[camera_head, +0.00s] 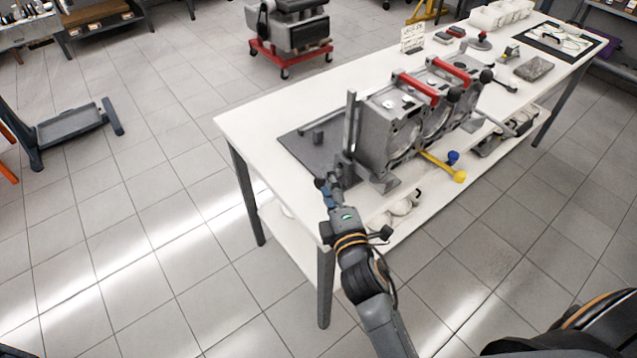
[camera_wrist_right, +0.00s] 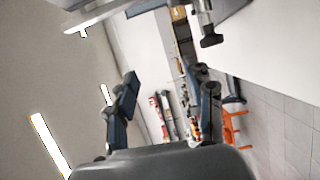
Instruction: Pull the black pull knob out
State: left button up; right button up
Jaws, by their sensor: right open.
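My right gripper (camera_head: 328,187) is at the near left end of the grey engine block fixture (camera_head: 375,135) on the white workbench. In the right wrist view its two fingers are spread apart (camera_wrist_right: 165,100), with nothing between them. A black knob-like end (camera_wrist_right: 211,40) on a grey shaft shows at the upper right of that view, apart from the fingers. In the head view, black round knobs (camera_head: 455,94) sit near the red handles on the block's far side. I cannot tell which of these is the pull knob. My left gripper is not in view.
The white workbench (camera_head: 250,122) has a lower shelf. A yellow handle (camera_head: 440,166) and a blue knob (camera_head: 453,157) stick out from the block's front. A dark plate (camera_head: 300,150) lies at its left. Tiled floor around the bench is open.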

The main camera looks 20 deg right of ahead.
jog(key=b, duration=0.8)
send_near(319, 184)
jog(key=w, duration=0.1)
jog(key=w+f, duration=0.2)
jog(key=shift+w+d, duration=0.2)
jog(key=shift+d, duration=0.05)
jog(key=w, duration=0.6)
jog(key=shift+w+d+r+b, duration=0.15)
jog(key=shift+w+r+b, duration=0.05)
jog(key=shift+w+b, duration=0.2)
jog(key=shift+w, duration=0.35)
jog(key=shift+r, duration=0.1)
grip_shut()
